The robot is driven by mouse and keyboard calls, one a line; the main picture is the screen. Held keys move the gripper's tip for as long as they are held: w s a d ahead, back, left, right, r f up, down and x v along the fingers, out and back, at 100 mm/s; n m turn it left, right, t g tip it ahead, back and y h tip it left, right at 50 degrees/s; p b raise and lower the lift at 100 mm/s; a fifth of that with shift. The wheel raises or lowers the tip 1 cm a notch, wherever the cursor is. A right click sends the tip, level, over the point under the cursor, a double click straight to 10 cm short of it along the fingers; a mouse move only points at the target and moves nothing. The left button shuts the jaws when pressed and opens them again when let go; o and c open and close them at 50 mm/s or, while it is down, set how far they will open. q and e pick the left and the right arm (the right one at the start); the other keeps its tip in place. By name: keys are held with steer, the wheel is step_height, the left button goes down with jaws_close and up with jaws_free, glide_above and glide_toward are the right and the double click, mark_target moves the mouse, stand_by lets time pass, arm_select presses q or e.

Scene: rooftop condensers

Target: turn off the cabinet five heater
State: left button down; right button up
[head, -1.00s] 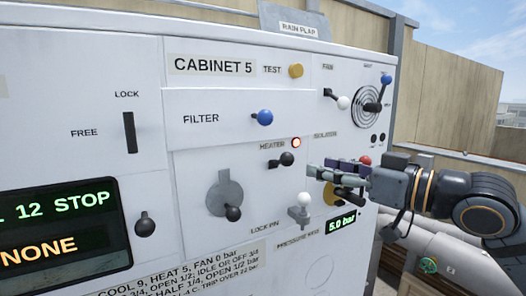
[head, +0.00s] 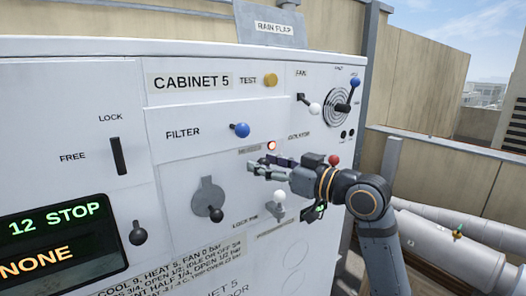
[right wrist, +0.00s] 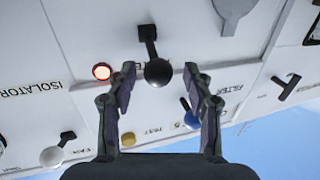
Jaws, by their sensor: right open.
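Cabinet 5 (head: 75,100) is a white panel with labelled levers. The heater lever has a black ball knob (right wrist: 158,72) on a short black arm; it shows in the right wrist view and is hidden behind my gripper in the head view. Beside it the heater's red lamp (head: 271,146) is lit, also in the right wrist view (right wrist: 101,71). My right gripper (head: 256,168) is open in front of the heater lever. In the right wrist view its fingertips (right wrist: 159,78) stand either side of the black knob, with gaps showing. My left gripper is not in view.
Nearby are the red isolator knob (head: 333,160), a white knob (head: 279,198) below my gripper, the blue filter knob (head: 241,130) and a black knob on a grey plate (head: 215,214). The yellow test button (head: 270,80) is above. Pipes (head: 455,240) run at right.

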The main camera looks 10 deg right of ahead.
steer(key=shift+w+a, duration=0.35)
steer(key=shift+w, duration=0.3)
steer(key=shift+s, duration=0.1)
steer(key=shift+c, duration=0.6)
jaws_close()
